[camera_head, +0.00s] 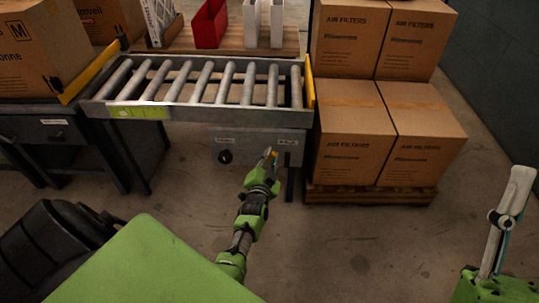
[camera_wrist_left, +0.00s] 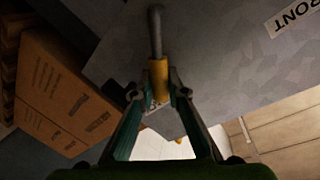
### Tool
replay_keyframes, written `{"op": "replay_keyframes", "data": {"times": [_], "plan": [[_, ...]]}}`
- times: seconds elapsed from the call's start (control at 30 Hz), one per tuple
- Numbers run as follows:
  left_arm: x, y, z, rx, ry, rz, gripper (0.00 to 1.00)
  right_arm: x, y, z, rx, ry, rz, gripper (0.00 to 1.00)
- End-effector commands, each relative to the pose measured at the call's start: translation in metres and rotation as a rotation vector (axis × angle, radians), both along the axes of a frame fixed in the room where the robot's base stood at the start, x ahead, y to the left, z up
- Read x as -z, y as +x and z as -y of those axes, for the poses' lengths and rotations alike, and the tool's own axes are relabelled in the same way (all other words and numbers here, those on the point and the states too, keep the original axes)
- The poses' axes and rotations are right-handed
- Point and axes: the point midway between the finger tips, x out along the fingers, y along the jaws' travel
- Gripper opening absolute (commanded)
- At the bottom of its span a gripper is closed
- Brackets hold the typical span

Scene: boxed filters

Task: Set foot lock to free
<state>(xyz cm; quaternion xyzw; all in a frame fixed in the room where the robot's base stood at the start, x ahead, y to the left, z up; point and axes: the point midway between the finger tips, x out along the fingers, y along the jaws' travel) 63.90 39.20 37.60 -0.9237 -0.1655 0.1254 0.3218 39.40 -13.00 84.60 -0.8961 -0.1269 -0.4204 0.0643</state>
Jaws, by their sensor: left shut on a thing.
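A grey control panel (camera_head: 255,145) hangs under the front of the roller conveyor, with a black knob (camera_head: 225,157) at its left and two small white labels. My left gripper (camera_head: 270,155) is at the right part of this panel. In the left wrist view my left gripper (camera_wrist_left: 160,92) is shut on the yellow sleeve (camera_wrist_left: 158,75) of a lever, whose grey rod (camera_wrist_left: 155,30) runs up beyond the fingers. A white label (camera_wrist_left: 295,15) there ends in "RONT". The lever is mostly hidden in the head view. I cannot read a free or locked marking.
The roller conveyor (camera_head: 200,85) stands above the panel. Stacked air filter boxes (camera_head: 355,145) on a pallet (camera_head: 370,195) stand close to the right of my left gripper. A dark desk (camera_head: 60,135) stands at left. The floor between is clear.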

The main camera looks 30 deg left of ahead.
Motion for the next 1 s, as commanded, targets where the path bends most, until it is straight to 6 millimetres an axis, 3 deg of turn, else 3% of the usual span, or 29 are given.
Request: {"op": "replay_keyframes", "data": {"times": [0.4,0.43,0.47,0.83,1.0], "plan": [[0.002,0.000,0.002,0.003,0.007,-0.010,0.00,0.001,0.002,0.000,0.001,-0.004,-0.010,0.40],[0.002,0.000,0.002,0.003,0.007,-0.010,0.19,0.001,0.002,0.000,0.001,-0.004,-0.010,0.40],[0.002,0.000,0.002,0.003,0.008,-0.009,0.22,0.001,0.002,0.000,0.001,-0.004,-0.010,0.40],[-0.002,0.000,0.001,0.001,0.006,-0.006,0.22,0.001,0.001,0.000,0.001,-0.003,-0.008,0.40],[-0.019,0.000,0.001,0.001,0.006,-0.004,0.22,0.001,0.002,0.000,0.001,-0.003,-0.008,0.40]]}}
